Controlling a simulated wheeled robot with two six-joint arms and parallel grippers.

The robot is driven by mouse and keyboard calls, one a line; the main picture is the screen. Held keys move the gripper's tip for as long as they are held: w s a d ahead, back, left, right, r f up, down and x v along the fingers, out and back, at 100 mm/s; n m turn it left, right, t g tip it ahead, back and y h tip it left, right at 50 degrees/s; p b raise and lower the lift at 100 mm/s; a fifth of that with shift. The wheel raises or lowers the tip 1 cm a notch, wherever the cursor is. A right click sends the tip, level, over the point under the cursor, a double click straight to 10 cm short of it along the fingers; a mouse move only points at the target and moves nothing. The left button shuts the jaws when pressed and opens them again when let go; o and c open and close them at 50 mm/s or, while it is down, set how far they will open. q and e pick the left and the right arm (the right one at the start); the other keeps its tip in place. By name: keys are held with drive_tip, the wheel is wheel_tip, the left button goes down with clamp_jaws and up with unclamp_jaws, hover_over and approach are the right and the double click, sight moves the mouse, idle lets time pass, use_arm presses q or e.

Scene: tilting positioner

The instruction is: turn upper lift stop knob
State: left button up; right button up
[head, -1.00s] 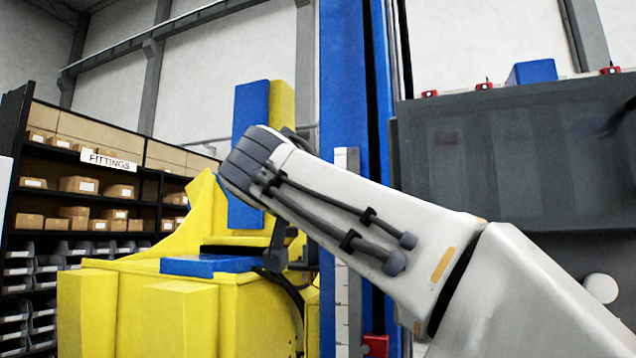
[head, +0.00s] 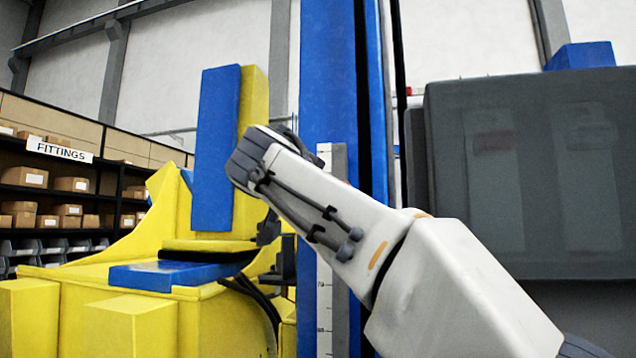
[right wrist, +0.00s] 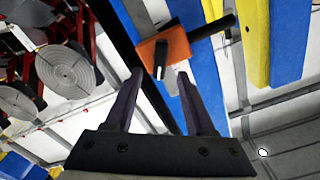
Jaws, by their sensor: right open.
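In the right wrist view an orange stop block (right wrist: 178,48) sits on the blue lift column, with a black knob or handle (right wrist: 160,60) standing out from it toward my gripper. A black bar also sticks out of the block to the right. My right gripper (right wrist: 160,76) is open and empty, its two fingers apart with the black knob's end showing between their tips. Whether they touch it I cannot tell. My left gripper is not in view.
The blue column (head: 328,80) carries a pale scale strip (head: 325,300). The yellow positioner (head: 120,320) with its blue plate (head: 215,150) stands to the left. A grey cabinet (head: 540,170) is at right, and FITTINGS shelving (head: 60,190) stands behind at left.

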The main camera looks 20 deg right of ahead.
drive_tip(key=p+x, duration=0.2)
drive_tip(key=x, duration=0.3)
drive_tip(key=shift+w+d, duration=0.1)
drive_tip(key=shift+w, duration=0.05)
clamp_jaws()
